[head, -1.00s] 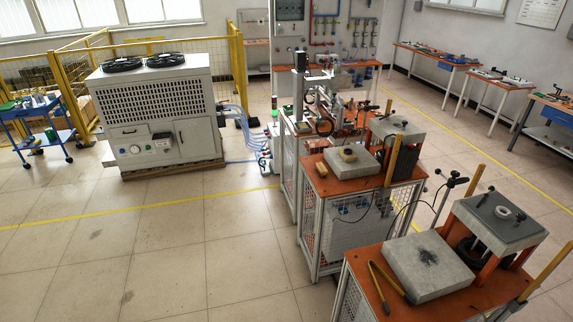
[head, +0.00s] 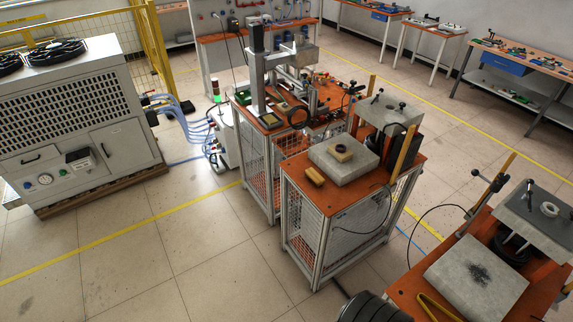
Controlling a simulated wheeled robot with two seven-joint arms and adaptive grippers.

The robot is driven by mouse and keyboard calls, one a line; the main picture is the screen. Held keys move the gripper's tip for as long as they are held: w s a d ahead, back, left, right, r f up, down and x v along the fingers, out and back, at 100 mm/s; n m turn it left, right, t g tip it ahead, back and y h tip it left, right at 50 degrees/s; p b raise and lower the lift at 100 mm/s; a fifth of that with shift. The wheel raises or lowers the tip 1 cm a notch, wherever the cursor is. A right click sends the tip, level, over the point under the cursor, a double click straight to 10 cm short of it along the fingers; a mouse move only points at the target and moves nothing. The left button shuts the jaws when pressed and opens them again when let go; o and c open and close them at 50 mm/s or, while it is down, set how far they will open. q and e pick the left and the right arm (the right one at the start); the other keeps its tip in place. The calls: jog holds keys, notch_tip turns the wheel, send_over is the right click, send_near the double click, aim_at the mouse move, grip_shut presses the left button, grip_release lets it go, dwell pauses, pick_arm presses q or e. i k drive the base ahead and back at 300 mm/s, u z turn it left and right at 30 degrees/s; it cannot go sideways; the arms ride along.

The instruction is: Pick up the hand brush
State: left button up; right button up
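A small tan wooden block-shaped thing (head: 315,176) lies on the orange top of the middle workstation, at its front left corner beside a grey slab. It may be the hand brush, but it is too small to tell and I see no bristles. Neither of my grippers shows in the head view. A dark ribbed rounded part at the bottom middle edge looks like part of my own arm.
The middle workstation (head: 284,200) carries a grey slab (head: 345,165) with a ring on a block. A nearer orange table (head: 398,277) at the lower right holds another slab (head: 478,280) and yellow-handled tongs (head: 437,308). A grey chiller (head: 75,125) stands left.

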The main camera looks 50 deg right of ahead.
aim_at(318, 180)
jog(key=z, duration=0.55)
jog(key=i, duration=1.35)
jog(key=z, duration=0.9)
